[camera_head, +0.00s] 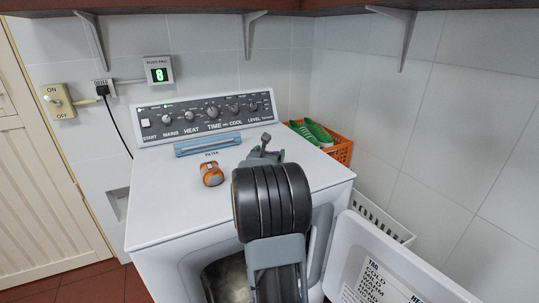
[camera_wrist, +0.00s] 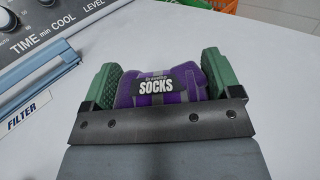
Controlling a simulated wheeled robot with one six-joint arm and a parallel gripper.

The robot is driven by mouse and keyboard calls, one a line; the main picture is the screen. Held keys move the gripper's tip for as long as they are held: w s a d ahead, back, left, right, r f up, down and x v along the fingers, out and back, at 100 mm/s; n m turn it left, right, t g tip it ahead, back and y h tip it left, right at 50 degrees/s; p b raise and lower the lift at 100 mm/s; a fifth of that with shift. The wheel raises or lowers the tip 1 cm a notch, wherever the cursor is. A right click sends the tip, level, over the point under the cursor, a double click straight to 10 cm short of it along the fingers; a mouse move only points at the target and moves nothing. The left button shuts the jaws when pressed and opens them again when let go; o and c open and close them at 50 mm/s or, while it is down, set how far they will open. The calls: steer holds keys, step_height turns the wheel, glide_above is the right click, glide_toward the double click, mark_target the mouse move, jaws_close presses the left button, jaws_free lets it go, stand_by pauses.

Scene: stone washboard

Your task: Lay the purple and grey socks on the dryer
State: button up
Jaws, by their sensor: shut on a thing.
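The purple and grey socks (camera_wrist: 160,95) are a rolled bundle with a dark label reading "SOCKS". In the wrist view they sit between the green pads of my gripper (camera_wrist: 162,76), which is shut on them. In the head view my gripper (camera_head: 264,150) is over the right part of the white dryer's top (camera_head: 165,212), and my own arm hides the socks there. The dryer's top also fills the wrist view around them. I cannot tell whether the socks touch it.
An orange and grey roll (camera_head: 211,174) lies on the dryer left of my gripper. Behind it are the blue filter handle (camera_head: 207,145) and control panel (camera_head: 210,115). An orange basket (camera_head: 341,151) with green shoes stands at right. The dryer's front door (camera_head: 385,265) is open.

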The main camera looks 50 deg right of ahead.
steer(key=o, duration=0.8)
steer(key=shift+c, duration=0.2)
steer(key=shift+r+p, duration=0.15)
steer(key=shift+p, duration=0.15)
steer(key=b+v, duration=0.1)
steer(key=v, duration=1.1)
